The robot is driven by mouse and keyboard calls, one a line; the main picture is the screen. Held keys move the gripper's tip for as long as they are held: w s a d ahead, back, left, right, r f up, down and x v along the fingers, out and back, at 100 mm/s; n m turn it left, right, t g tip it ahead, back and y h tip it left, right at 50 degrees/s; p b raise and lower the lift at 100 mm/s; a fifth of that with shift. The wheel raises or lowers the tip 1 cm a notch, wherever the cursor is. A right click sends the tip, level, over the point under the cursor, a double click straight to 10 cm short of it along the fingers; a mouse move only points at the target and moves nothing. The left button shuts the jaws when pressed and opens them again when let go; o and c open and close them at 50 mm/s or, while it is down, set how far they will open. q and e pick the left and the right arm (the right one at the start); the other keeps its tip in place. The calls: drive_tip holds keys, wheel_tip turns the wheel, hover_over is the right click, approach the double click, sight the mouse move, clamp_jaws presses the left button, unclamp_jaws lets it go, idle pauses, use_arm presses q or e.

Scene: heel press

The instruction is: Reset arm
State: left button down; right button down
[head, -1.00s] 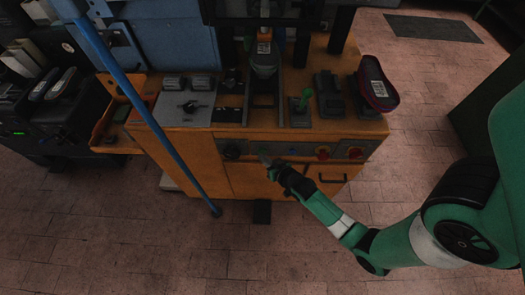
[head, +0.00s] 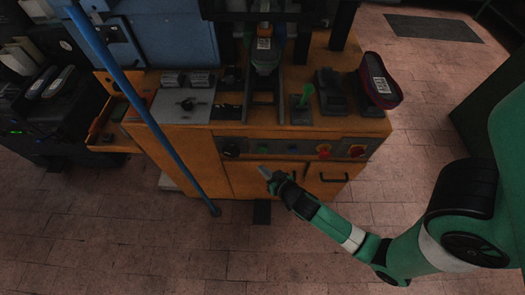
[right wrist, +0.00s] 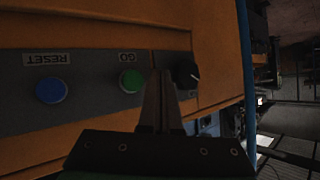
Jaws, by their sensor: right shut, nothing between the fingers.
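My right gripper (head: 263,171) is shut and empty, in front of the orange machine's front panel and apart from it. In the right wrist view its closed fingers (right wrist: 157,87) point at the dark control strip (right wrist: 95,122), which appears upside down. A blue button (right wrist: 51,90) lies by the label RESET (right wrist: 46,59). A green button (right wrist: 131,81) by the label GO sits just left of the fingertips, and a black knob (right wrist: 186,75) is just right of them. My left gripper is not in view.
A blue pole (head: 150,112) slants at the left.

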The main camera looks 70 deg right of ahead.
idle(0.7)
drive_tip(key=w+a+r+t+p, duration=0.1)
drive_tip(key=w+r+t, duration=0.2)
drive_tip(key=w+r, duration=0.5)
drive_tip(key=w+a+r+t, duration=0.2)
drive_tip(key=w+r, duration=0.5)
drive_tip(key=r, duration=0.3)
drive_tip(key=w+a+r+n+t+y, duration=0.1)
drive_tip(key=w+a+r+t, duration=0.15)
drive_tip(key=r, duration=0.85)
drive_tip(key=w+a+r+t, duration=0.2)
drive_tip(key=r+t, duration=0.1)
drive_tip(key=r, duration=0.7)
drive_tip(key=s+a+r+n+t+y+p, duration=0.1)
drive_tip(key=s+a+r+t, duration=0.15)
drive_tip(key=r, duration=0.75)
drive_tip(key=s+a+r+n+t+y, duration=0.15)
drive_tip(key=a+r, duration=0.25)
drive_tip(key=r, duration=0.7)
drive_tip(key=s+a+r+n+t+y, duration=0.3)
drive_tip(key=s+a+r+n+y, duration=0.25)
drive_tip(key=s+r, duration=0.45)
wheel_tip(320, 180, up, 38)
drive_tip(key=w+n+p, duration=0.1)
drive_tip(key=w+p, duration=0.1)
drive_tip(key=p, duration=3.6)
drive_tip(key=shift+d, duration=0.3)
